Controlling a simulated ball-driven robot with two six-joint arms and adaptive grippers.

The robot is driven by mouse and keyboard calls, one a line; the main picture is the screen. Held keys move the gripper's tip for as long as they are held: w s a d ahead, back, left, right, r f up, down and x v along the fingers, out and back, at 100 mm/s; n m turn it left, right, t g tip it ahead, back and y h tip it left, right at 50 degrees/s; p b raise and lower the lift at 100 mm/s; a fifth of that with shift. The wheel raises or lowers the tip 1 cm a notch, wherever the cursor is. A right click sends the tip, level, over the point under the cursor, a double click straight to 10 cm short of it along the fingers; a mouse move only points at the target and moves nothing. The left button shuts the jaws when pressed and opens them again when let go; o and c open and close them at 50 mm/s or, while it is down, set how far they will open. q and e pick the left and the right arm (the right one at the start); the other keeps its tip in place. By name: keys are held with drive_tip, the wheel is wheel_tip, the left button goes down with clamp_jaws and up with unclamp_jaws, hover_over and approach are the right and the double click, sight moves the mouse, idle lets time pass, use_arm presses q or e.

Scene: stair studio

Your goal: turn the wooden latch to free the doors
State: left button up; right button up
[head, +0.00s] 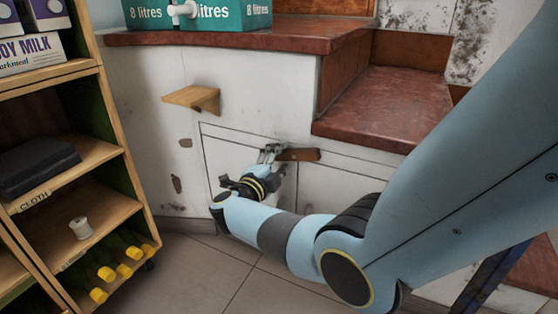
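The wooden latch (303,155) is a short dark brown bar near the top of the white cupboard doors under the steps. It lies about level across the seam between the left door (226,150) and the right door (335,184). My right gripper (270,151) reaches in from the right and is at the latch's left end. Its fingers are small in the picture, and I cannot tell whether they touch or grip the latch. The gripper and wrist hide part of the left door. My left gripper is not in view.
A wooden shelf unit (112,150) with cartons, a dark cloth and yellow-capped bottles stands at the left. A small wooden bracket shelf (195,98) sticks out of the wall above the left door. Red-brown steps (385,105) overhang the doors. Teal boxes (225,14) stand on the upper step.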

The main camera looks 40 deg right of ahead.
clamp_jaws()
drive_tip(key=shift+r+m+b, duration=0.15)
drive_tip(key=shift+m+b, duration=0.2)
drive_tip(key=shift+m, duration=0.65)
drive_tip(key=shift+r+m, duration=0.35)
drive_tip(key=shift+m, duration=0.35)
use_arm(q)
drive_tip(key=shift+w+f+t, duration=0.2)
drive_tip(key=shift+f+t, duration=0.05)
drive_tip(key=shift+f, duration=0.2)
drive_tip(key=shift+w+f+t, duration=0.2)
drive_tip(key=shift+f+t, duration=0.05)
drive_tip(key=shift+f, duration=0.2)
use_arm(e)
drive_tip(key=shift+o, duration=0.7)
unclamp_jaws()
drive_tip(key=shift+a, duration=0.1)
drive_tip(key=v, duration=0.7)
drive_tip(key=shift+a, duration=0.2)
drive_tip(key=shift+s, duration=0.1)
